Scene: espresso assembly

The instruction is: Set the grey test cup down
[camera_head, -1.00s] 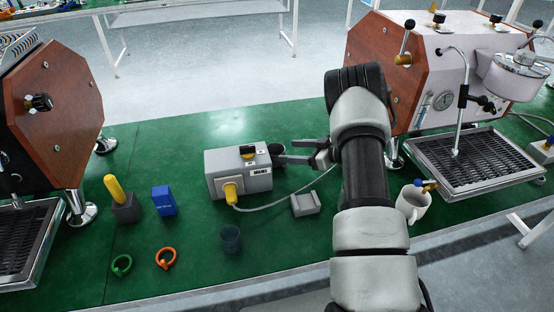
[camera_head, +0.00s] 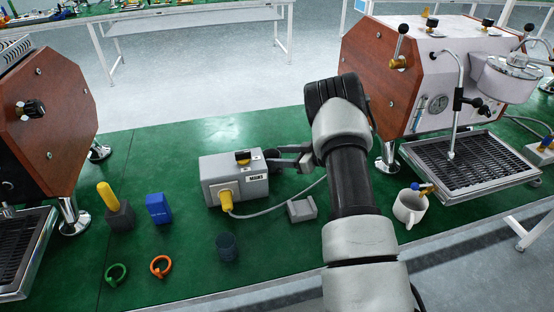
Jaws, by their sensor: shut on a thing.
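My gripper (camera_head: 286,158) is at the right side of the grey box marked MAINS (camera_head: 235,178). It is shut on a small, dark, round thing, the grey test cup (camera_head: 275,157), close beside the box. The fingers and the box hide part of this cup, and I cannot tell whether its base touches the green table. A dark blue-grey tumbler shape (camera_head: 228,247) stands upright on the table in front of the box, apart from my gripper.
A grey cradle block (camera_head: 301,209) and a cable lie right of the box. A blue block (camera_head: 158,208), a yellow-handled piece (camera_head: 118,213), and green (camera_head: 117,274) and orange (camera_head: 161,267) rings are at left. Espresso machines flank the table.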

